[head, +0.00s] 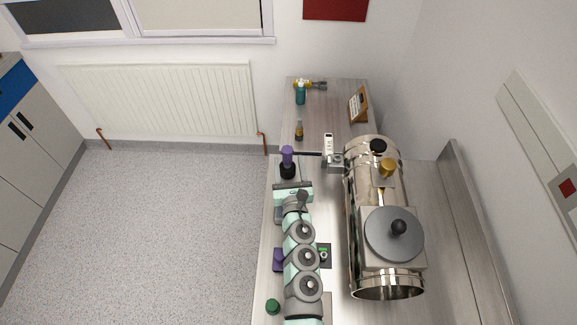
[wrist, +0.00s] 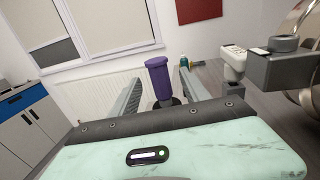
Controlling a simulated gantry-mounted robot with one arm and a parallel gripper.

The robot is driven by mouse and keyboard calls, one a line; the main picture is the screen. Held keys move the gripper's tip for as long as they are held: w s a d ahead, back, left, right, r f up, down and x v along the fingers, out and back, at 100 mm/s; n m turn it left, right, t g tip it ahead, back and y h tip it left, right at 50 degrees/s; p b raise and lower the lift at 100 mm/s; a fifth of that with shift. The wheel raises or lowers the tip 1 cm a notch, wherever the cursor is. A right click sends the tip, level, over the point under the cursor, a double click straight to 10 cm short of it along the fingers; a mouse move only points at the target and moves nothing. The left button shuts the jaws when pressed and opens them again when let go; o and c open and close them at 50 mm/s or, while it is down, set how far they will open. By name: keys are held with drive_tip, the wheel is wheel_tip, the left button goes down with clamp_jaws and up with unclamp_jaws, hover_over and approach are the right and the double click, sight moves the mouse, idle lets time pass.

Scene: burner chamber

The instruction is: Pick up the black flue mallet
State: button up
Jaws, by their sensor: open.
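An upright thing with a purple upper part and a black lower part (head: 288,170) stands on the bench just beyond my gripper (head: 291,184) in the head view. I take it to be the black flue mallet, though its full shape is not clear. In the wrist view its purple part (wrist: 160,78) shows between the two grey fingers of my gripper (wrist: 162,74), with a dark part below it. The fingers are apart, with visible gaps on both sides, and hold nothing. The mallet's lowest part is hidden behind the gripper body in the wrist view.
A large shiny metal chamber (head: 361,232) with a grey lid stands to the right. A white and grey device (head: 331,158) is close right of the mallet. A teal bottle (head: 300,96) and small amber bottle (head: 299,131) stand farther back. Open floor lies left.

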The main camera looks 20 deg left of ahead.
sight(286, 147)
drive_tip(key=shift+x, duration=3.4)
clamp_jaws()
